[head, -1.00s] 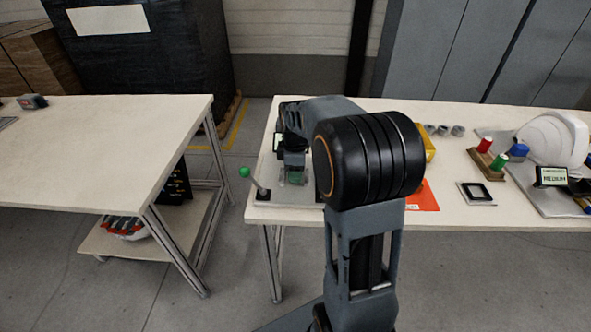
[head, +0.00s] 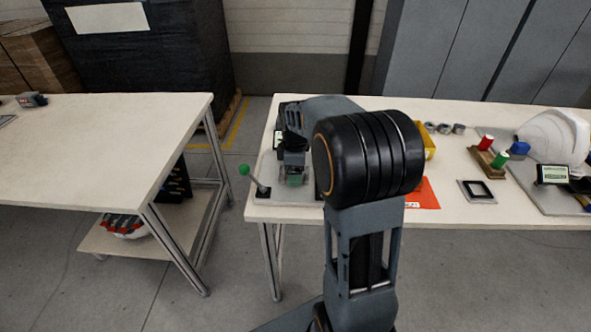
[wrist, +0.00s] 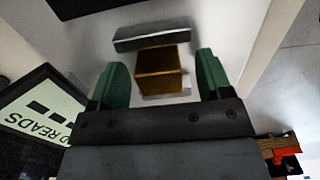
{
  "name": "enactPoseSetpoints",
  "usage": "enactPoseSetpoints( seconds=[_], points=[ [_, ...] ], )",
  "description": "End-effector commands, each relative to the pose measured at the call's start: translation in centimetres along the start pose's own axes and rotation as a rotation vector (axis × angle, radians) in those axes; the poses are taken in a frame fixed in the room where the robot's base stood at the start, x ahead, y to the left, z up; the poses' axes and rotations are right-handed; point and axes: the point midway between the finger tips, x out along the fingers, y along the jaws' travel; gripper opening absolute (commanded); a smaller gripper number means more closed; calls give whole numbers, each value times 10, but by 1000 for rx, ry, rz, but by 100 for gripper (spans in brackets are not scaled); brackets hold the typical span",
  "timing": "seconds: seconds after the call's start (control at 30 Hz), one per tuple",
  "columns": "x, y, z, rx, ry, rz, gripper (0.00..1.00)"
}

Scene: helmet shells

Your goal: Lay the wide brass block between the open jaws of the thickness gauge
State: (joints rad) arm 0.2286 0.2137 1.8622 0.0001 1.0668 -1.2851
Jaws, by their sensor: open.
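The brass block (wrist: 160,72) sits between my two green fingertips in the wrist view, with a gap visible on each side. My gripper (wrist: 161,75) is open around it. A grey metal jaw (wrist: 152,39) of the thickness gauge lies just beyond the block. A pale metal piece shows below the block, partly hidden; I cannot tell whether it is the other jaw. In the head view my gripper (head: 294,179) is low over the gauge's grey base plate (head: 283,196), at the left end of the right table. My gripper hides the block there.
A lever with a green knob (head: 244,170) stands at the plate's left edge. A display reading "READS" (wrist: 40,107) is beside my gripper. An orange sheet (head: 423,195), a yellow bin (head: 430,147), spools (head: 486,143) and a white helmet (head: 557,138) lie to the right.

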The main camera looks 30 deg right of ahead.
Motion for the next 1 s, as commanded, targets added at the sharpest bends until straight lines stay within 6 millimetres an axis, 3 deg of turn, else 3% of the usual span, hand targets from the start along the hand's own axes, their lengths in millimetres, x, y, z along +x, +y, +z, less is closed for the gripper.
enactPoseSetpoints(
  seconds=[0.17,0.6,0.8,1.0],
  points=[
    [-19,1,0,0,1,4,72],
    [-106,0,0,0,1,4,72],
    [-129,0,0,0,1,2,72],
    [-137,0,0,0,0,2,72]
  ],
)
